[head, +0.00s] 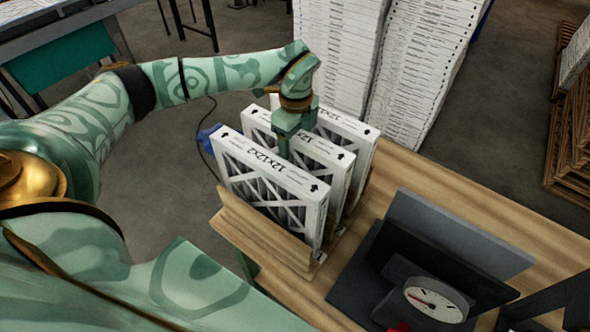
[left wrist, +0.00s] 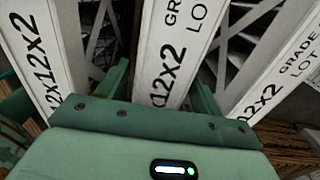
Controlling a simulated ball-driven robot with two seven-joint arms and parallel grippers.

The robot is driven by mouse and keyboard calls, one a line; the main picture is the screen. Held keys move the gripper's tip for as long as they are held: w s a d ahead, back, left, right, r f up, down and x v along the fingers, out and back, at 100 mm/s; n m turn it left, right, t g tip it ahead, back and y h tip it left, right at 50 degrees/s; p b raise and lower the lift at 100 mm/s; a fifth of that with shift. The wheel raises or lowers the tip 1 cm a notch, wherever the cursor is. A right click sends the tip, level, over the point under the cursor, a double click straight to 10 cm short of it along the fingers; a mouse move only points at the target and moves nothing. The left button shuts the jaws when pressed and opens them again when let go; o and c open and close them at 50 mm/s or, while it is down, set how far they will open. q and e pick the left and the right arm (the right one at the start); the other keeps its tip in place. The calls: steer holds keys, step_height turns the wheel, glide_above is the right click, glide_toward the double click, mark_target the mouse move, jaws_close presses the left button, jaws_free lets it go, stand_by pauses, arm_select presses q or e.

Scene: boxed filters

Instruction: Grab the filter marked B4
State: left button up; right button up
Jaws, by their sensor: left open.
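Three white-framed filters stand upright side by side in a wooden holder (head: 262,232): a near filter (head: 275,178), a middle filter (head: 325,152) and a far filter (head: 350,127). Their top edges carry black print such as "12x12x2"; I cannot read a B4 mark on any. My left gripper (head: 284,150) points down at the middle filter. In the left wrist view the open left gripper (left wrist: 160,95) has one finger on each side of the middle filter (left wrist: 172,45). Contact is hidden. My right gripper is not in view.
The holder stands on a wooden table (head: 460,225). A dark stand with a round dial gauge (head: 436,305) is right of it. Tall stacks of white boxes (head: 420,60) stand behind. A wooden pallet (head: 568,150) is at far right.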

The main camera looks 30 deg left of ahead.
arm_select(q)
steer(key=shift+a+f, duration=0.1)
steer(key=shift+f, duration=1.45)
steer(key=c, duration=1.4)
steer(key=shift+r, duration=0.1)
